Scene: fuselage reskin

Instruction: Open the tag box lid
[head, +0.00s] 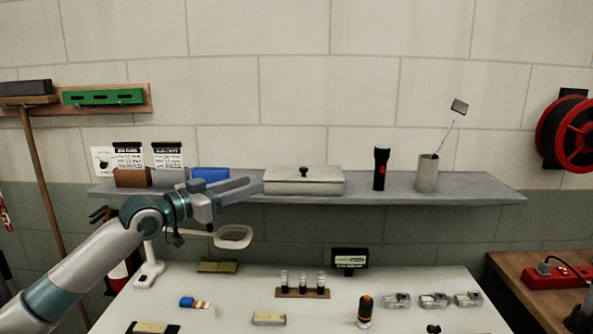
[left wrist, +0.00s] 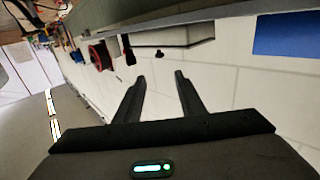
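The tag box (head: 303,187) is a pale grey box on the wall shelf, with its flat lid (head: 288,174) down and a small black knob (head: 304,172) on top. In the left wrist view the box (left wrist: 155,38) appears tipped over beyond the fingers, with the dark knob (left wrist: 187,52) showing. My left gripper (head: 254,187) is just left of the box in the head view, pointing right. Its two fingers (left wrist: 158,77) are apart with nothing between them. It appears clear of the box. My right gripper is not in view.
The shelf (head: 475,190) also holds a blue box (head: 210,174), a brown box (head: 132,178), a black flashlight (head: 381,168) and a cup (head: 427,174) with an inspection mirror (head: 459,107). A magnifier lamp (head: 232,236) stands below the left arm. The white table (head: 230,300) holds several small parts.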

